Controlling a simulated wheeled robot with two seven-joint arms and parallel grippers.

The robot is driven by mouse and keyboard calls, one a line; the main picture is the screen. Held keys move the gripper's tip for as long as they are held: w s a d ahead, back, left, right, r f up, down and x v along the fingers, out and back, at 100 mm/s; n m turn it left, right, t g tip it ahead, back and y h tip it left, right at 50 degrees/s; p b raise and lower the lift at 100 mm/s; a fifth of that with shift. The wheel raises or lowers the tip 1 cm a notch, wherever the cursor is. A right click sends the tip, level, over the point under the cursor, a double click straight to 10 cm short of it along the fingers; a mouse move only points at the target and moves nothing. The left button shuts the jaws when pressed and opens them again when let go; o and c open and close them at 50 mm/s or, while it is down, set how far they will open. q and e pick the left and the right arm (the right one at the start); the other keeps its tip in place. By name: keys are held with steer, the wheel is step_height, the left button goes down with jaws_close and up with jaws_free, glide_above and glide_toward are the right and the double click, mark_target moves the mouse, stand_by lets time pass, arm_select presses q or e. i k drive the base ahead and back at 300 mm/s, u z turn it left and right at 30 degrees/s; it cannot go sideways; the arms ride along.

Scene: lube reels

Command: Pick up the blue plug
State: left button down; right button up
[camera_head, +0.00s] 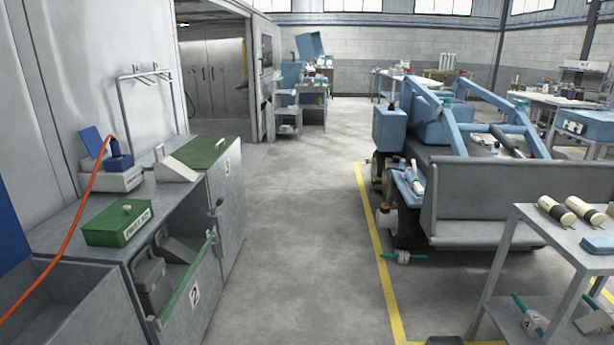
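The blue plug (118,160) sits at a small grey socket box (122,180) on the left workbench, near the wall. An orange cable (83,205) rises from the lower left and arches to the top of the plug. A blue flap (93,141) stands tilted up behind the box. I cannot tell how deep the plug sits in the socket. Neither of my grippers is in view.
A green box (118,224) with a knob stands on the metal bench (75,242), in front of the socket box. The cabinet door (228,200) stands at the bench's right. Clear floor (300,230) lies between the bench and a blue cart (480,205). A shelf trolley (560,240) is at right.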

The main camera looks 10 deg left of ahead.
mark_target(114, 145)
steer(key=i, duration=3.65)
steer(key=u, duration=2.85)
steer(key=k, duration=0.2)
steer(key=u, duration=0.05)
